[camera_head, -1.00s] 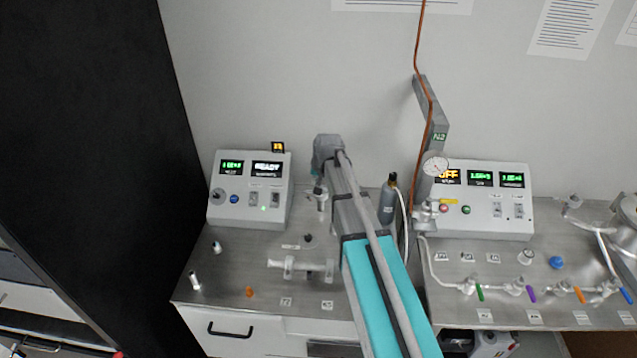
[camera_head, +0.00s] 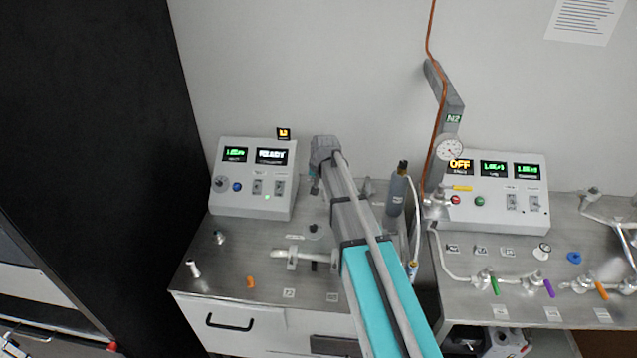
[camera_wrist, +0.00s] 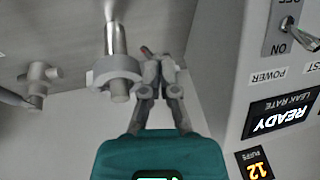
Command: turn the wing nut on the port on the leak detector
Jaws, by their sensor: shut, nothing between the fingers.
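The leak detector (camera_head: 225,203) is the pale box at the back left of the bench. In the wrist view its sloped panel (camera_wrist: 232,105) shows READY and LEAK RATE. A metal port tube (camera_wrist: 117,40) carries a grey clamp ring (camera_wrist: 116,68) left of my fingertips. My gripper (camera_wrist: 160,70) is shut and empty, its tips right beside the clamp's right side. A small dark reddish tip (camera_wrist: 146,51) shows just beyond the fingers. The wing nut cannot be made out clearly; the fingers may hide part of it.
Another fitting (camera_wrist: 38,80) stands to the left in the wrist view. A dark gas bottle (camera_head: 397,193) stands right of my arm. Small loose parts, including an orange one (camera_head: 250,282), lie on the front left bench. A second control box (camera_head: 500,212) is at the right.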

